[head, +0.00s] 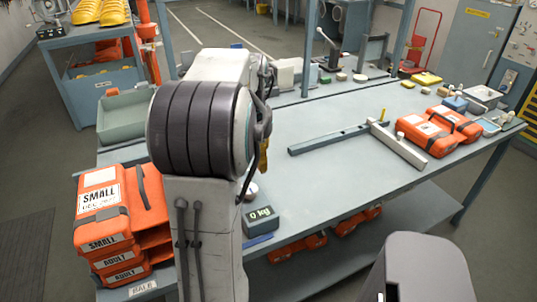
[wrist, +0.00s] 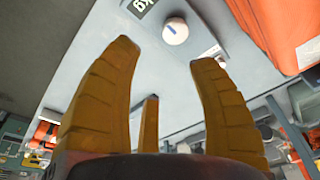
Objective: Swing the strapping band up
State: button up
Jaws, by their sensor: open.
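A long flat grey bar (head: 335,139) lies low across the bench, with a short yellow upright piece (head: 382,115) near its right end. It meets a pale rail (head: 398,145) there. I cannot tell for certain whether this bar is the strapping band. My gripper (wrist: 165,51) is open and empty in the wrist view, its yellow fingers spread over the bench top. In the head view my own arm hides most of it; only a bit of yellow shows beside the arm, well left of the bar.
A scale (head: 262,217) reading 0 kg is near the front edge, with a round knob (wrist: 175,31) close by. Orange cases (head: 118,205) are stacked at left; more orange cases (head: 428,139) sit at right. A green tray (head: 124,118) is at back left.

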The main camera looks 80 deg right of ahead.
jog(key=shift+s+a+f, duration=0.1)
jog(key=shift+s+f, duration=0.05)
jog(key=shift+s, duration=0.2)
jog(key=shift+c, duration=0.5)
